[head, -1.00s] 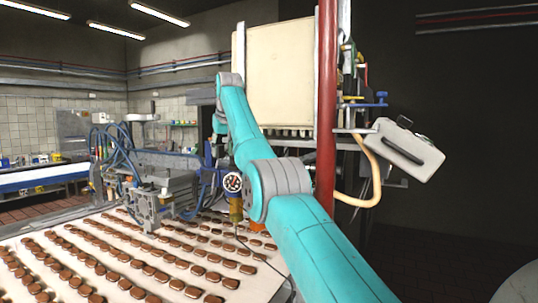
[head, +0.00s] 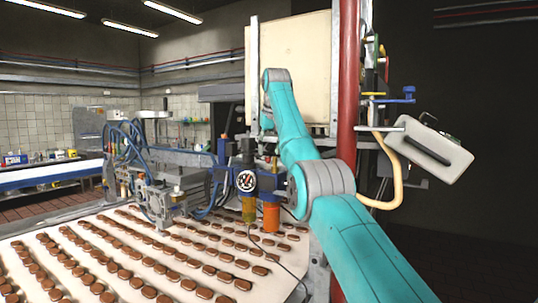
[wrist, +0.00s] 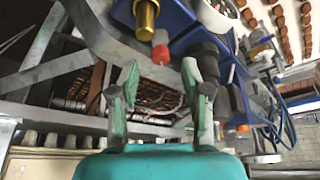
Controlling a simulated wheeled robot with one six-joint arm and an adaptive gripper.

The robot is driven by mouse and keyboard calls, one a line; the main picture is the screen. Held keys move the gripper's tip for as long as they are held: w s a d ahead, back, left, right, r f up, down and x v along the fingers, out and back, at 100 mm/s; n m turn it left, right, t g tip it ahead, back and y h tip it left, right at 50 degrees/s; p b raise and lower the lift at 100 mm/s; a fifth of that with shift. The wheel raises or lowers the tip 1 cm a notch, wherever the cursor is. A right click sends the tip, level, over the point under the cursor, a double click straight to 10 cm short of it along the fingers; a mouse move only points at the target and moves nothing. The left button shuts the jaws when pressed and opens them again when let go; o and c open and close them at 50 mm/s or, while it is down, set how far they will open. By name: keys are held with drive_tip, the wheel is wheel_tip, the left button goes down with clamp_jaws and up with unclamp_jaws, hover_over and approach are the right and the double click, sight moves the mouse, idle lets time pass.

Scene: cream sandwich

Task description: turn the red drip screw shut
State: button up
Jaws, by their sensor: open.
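A small red knob (wrist: 161,54) with a pale upper end, which looks like the red drip screw, shows in the wrist view beside a brass-coloured cylinder (wrist: 146,15) and a blue block (wrist: 180,22). My gripper (wrist: 160,82) is open, its two fingers apart with nothing between them. The red knob lies just beyond the fingertips, roughly midway between them. The red knob cannot be made out there, and my arm hides my gripper.
A conveyor with rows of brown biscuits (head: 150,262) runs below the unit. Blue hoses and metal machinery (head: 165,190) stand left. A red post (head: 347,150) and a grey control box (head: 430,148) stand right. Grey frame bars (wrist: 50,75) lie close to the gripper in the wrist view.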

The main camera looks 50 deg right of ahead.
sight(268, 160)
drive_tip(key=shift+x, duration=1.25)
clamp_jaws()
drive_tip(key=shift+w+m, duration=0.1)
drive_tip(key=shift+m, duration=0.2)
drive_tip(key=m+g, duration=0.1)
drive_tip(key=m, duration=0.1)
drive_tip(key=shift+a+m+h, duration=0.15)
drive_tip(key=shift+m+h, duration=0.15)
drive_tip(key=shift+h, duration=0.1)
drive_tip(key=shift+w+m+g, duration=0.1)
drive_tip(key=shift+m+g, duration=0.2)
drive_tip(key=shift+m, duration=0.6)
drive_tip(key=shift+f+m+g+h, duration=0.1)
drive_tip(key=shift+m+g+h, duration=0.2)
drive_tip(key=shift+m, duration=0.3)
